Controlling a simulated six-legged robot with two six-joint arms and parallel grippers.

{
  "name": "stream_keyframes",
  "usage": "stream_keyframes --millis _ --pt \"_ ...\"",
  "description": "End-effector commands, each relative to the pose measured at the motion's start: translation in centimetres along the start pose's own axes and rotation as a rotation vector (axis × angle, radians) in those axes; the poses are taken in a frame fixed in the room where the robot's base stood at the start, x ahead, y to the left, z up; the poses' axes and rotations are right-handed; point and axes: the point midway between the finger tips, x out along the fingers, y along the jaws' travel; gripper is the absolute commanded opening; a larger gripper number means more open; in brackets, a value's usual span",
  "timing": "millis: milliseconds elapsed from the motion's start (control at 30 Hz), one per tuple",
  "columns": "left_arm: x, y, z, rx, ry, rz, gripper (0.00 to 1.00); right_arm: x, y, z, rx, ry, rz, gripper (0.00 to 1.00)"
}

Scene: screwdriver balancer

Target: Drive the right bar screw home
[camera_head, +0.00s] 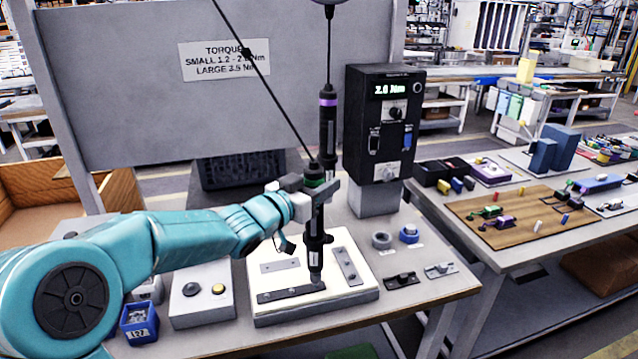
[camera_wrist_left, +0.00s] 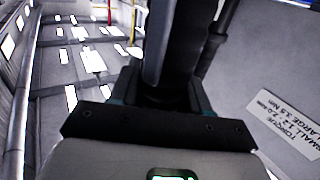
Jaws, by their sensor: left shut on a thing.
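My left gripper (camera_head: 316,186) is shut on a black screwdriver (camera_head: 315,228) with a green band, which hangs from a slanting cable. The screwdriver is near upright. Its lower end is over the right end of the front dark bar (camera_head: 285,295) on the white fixture block (camera_head: 318,308). It covers that end, so I cannot tell whether the bit touches a screw. A second dark bar (camera_head: 347,265) lies at the block's right, and a light plate (camera_head: 280,265) at its back left. In the left wrist view a dark upright body (camera_wrist_left: 180,50) fills the middle.
A purple-banded screwdriver (camera_head: 328,110) hangs close behind the held one. A black torque unit (camera_head: 383,120) reading about 2.0 Nm stands at the back right. A button box (camera_head: 200,295) and a blue bin (camera_head: 139,322) are left of the block. Small parts lie to its right.

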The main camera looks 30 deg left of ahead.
Motion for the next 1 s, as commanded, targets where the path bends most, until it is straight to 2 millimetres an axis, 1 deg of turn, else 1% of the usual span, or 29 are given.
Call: stream_keyframes --millis 33,267,1000 --pt "0.02 0.09 0.38 0.001 -0.001 0.002 0.00 0.27 0.10 0.00 0.000 0.000 0.000 0.00" --pt "0.02 0.09 1.00 0.001 -0.001 0.002 0.00 0.80 0.29 -0.01 0.000 0.000 0.000 0.00" --pt "0.02 0.09 1.25 0.001 -0.001 0.002 0.00 1.01 0.36 -0.02 0.000 0.000 0.000 0.00"
